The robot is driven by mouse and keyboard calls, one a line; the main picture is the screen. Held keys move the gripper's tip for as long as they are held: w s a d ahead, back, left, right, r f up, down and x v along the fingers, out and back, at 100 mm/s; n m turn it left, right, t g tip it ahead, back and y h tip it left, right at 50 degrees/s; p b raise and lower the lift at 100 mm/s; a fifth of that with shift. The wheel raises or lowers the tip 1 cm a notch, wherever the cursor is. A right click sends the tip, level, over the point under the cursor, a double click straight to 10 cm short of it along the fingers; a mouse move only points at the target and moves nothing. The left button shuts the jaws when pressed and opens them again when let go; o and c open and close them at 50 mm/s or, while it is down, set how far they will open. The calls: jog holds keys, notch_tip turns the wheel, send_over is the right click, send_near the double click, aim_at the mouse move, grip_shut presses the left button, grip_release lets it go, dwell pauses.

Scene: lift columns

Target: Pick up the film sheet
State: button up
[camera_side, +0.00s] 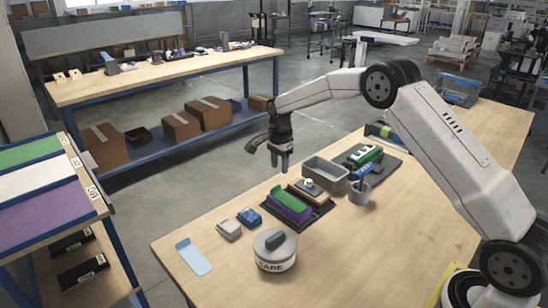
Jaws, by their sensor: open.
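The film sheet is most likely the flat pale-blue translucent sheet (194,257) lying on the wooden table near its front left corner. Its upper left end has a small raised tab. My gripper (280,166) is open and empty, pointing down. It hangs in the air above and behind the purple and green blocks, well to the right of the sheet and apart from it. Nothing covers the sheet.
A round grey canister (275,252) stands right of the sheet. A beige block (229,229) and a blue block (249,217) lie nearby. A dark tray holds a purple and green block (288,204). A grey bin (325,173) and a cup (359,193) stand behind.

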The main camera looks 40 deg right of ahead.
aim_at(289, 199)
jog(key=shift+f, duration=1.2)
jog(key=shift+w+a+f, duration=0.1)
jog(key=shift+a+f, duration=0.05)
jog(key=shift+f, duration=2.45)
grip_shut()
